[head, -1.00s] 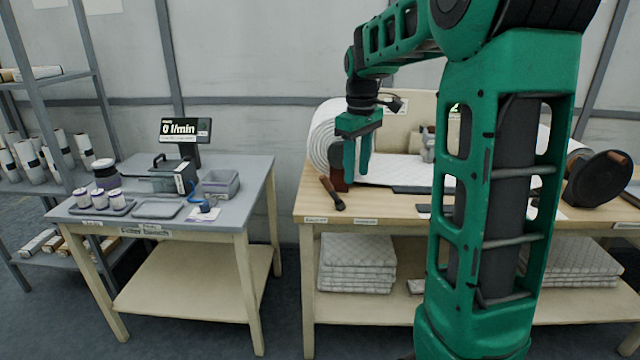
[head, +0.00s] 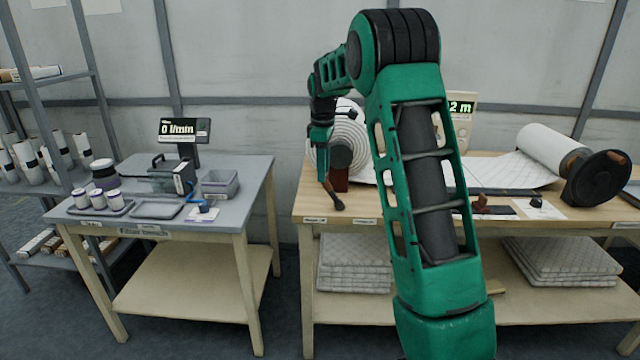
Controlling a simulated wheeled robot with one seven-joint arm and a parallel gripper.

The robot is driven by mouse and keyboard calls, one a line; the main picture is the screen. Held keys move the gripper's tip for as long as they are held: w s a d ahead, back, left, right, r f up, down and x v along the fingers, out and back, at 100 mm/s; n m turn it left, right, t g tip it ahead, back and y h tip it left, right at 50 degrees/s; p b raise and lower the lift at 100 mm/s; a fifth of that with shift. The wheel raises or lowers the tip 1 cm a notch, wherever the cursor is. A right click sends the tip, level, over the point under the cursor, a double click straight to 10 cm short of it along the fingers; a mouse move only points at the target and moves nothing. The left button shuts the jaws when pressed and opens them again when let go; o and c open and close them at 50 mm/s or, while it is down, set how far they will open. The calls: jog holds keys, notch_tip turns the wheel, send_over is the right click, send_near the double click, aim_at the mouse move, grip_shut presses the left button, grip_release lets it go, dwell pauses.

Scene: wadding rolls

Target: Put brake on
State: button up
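The likely brake is a dark lever with a knobbed end (head: 334,196), low at the left end of the wooden bench. It slants down and right beside a red-brown block (head: 340,180) with a dark round hub above it. A large white wadding roll (head: 350,122) stands behind, partly hidden by my arm. My gripper (head: 321,176) points down at the lever's upper end, left of the block. Its fingers are seen edge-on, so I cannot tell whether they are open or touch the lever.
The wooden bench (head: 400,212) carries a flat white sheet, a smaller white roll (head: 553,150) and a dark disc (head: 598,178) at right. A display reading "2 m" (head: 461,107) is partly hidden behind my arm. The filter bench (head: 228,210) stands left, across a gap.

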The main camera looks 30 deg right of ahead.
aim_at(331, 192)
jog(key=shift+w+d+f, duration=0.15)
jog(key=shift+f, duration=2.15)
grip_shut()
